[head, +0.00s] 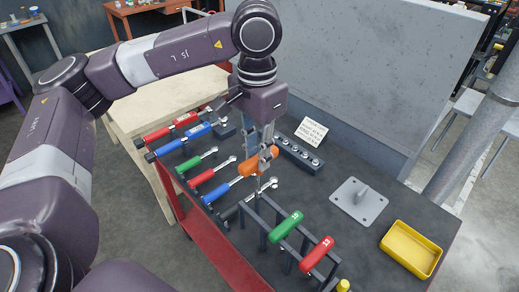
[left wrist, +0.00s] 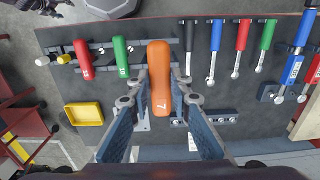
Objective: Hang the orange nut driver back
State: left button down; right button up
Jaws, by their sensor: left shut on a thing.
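My left gripper (head: 264,152) is shut on the orange nut driver (head: 257,162), gripping its handle, above the far end of the dark rack (head: 284,222). In the left wrist view the orange handle (left wrist: 159,70), marked 7, lies between the two fingers (left wrist: 159,101). The driver's shaft points down toward the rack; whether its tip is between the rack bars I cannot tell. A green nut driver (head: 286,226) and a red one (head: 317,255) hang in the rack, nearer in the head view. My right gripper is not in view.
A row of wrenches with red, blue and green handles (head: 209,178) lies left of the rack. A socket rail (head: 298,156), a grey plate with a post (head: 358,201) and a yellow tray (head: 411,249) are to the right. A grey panel (head: 360,80) stands behind.

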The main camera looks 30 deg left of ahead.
aim_at(259, 191)
pick_arm(q)
jog(key=f, duration=0.1)
jog(key=f+b, duration=0.1)
jog(key=f, duration=0.1)
jog(key=shift+w, duration=0.2)
jog(key=shift+f+b, duration=0.7)
jog(key=shift+f, duration=0.35)
jog(key=shift+f+b, duration=0.35)
jog(key=shift+f, duration=0.35)
notch_tip(259, 191, down, 3)
jog(key=b, duration=0.2)
jog(key=shift+f+b, duration=0.2)
jog(key=shift+b, duration=0.15)
jog(key=shift+f+b, duration=0.65)
jog(key=shift+b, duration=0.1)
notch_tip(259, 191, down, 3)
jog(key=b, duration=0.3)
jog(key=shift+f, duration=0.1)
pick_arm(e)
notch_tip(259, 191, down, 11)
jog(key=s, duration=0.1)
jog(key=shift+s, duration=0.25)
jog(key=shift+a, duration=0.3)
